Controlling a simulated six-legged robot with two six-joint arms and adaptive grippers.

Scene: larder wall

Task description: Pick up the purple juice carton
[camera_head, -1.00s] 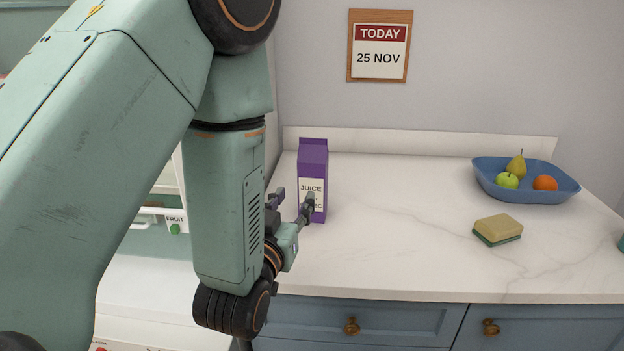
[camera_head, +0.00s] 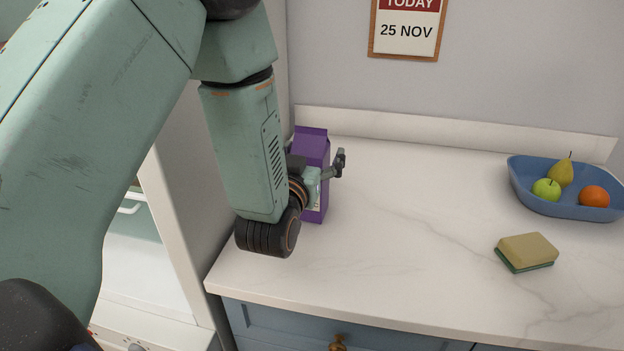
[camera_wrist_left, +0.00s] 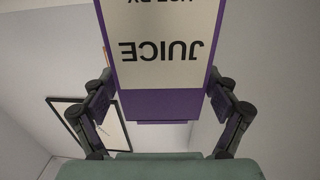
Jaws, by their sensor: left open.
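The purple juice carton (camera_head: 313,146) stands upright on the white marbled counter, close to its left end. My left gripper (camera_head: 319,164) is in front of it in the head view and hides much of its front. In the left wrist view the carton (camera_wrist_left: 160,103) appears upside down, with its cream JUICE label large and close. The open fingers of my left gripper (camera_wrist_left: 161,88) show on both sides of it there. I cannot tell whether either finger touches the carton. My right gripper is not in view.
A yellow and green sponge (camera_head: 526,252) lies on the counter (camera_head: 420,215) to the right. Behind it a blue bowl (camera_head: 560,207) holds a pear, a green apple and an orange. The counter between carton and sponge is clear. A low backsplash (camera_head: 450,131) runs behind.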

